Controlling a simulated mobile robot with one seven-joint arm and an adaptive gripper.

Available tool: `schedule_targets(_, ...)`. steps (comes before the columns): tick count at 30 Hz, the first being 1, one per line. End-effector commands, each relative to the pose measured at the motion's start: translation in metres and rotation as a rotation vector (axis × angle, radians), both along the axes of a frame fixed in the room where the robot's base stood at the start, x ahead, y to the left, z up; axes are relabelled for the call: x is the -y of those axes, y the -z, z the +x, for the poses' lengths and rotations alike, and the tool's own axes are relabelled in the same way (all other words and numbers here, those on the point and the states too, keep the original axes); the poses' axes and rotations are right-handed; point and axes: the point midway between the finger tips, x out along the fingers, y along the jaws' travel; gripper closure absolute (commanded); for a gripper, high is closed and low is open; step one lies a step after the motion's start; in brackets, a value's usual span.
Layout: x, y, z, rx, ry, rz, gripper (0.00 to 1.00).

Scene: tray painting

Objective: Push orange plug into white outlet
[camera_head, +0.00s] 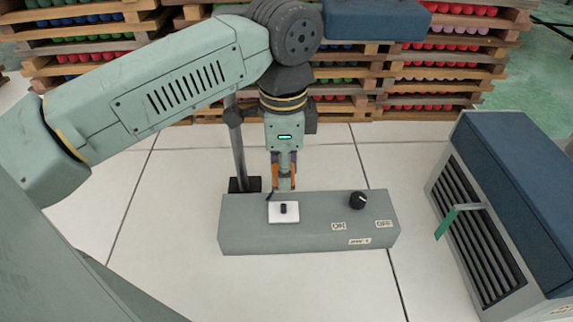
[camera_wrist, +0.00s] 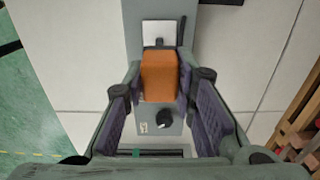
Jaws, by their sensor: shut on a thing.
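The orange plug (camera_wrist: 159,76) is held between the two fingers of my gripper (camera_wrist: 159,88) in the wrist view. In the head view, slivers of the orange plug (camera_head: 275,172) show beside my gripper (camera_head: 284,184), which points down at the back edge of the grey box. The white outlet (camera_head: 291,216) is a square plate with a dark slot on top of that box. It also shows in the wrist view (camera_wrist: 150,28), just beyond the plug. The plug appears apart from the outlet, but the exact gap is hard to tell.
The grey box (camera_head: 310,235) also bears a black knob (camera_head: 357,200) and ON and OFF labels. A dark post (camera_head: 238,150) stands close left of my gripper. A blue-topped vented unit (camera_head: 520,190) is at right. Pallets with coloured items (camera_head: 440,75) line the back.

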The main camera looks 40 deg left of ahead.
Motion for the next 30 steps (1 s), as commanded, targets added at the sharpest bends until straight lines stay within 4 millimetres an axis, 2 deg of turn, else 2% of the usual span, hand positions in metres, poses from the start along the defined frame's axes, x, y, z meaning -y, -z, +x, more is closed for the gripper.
schedule_targets(8,0.000,0.012,0.000,0.000,-0.001,0.000,1.00)
schedule_targets(21,0.000,0.052,0.000,0.000,-0.001,0.001,1.00)
schedule_targets(30,0.000,0.054,0.000,0.000,-0.001,0.001,1.00)
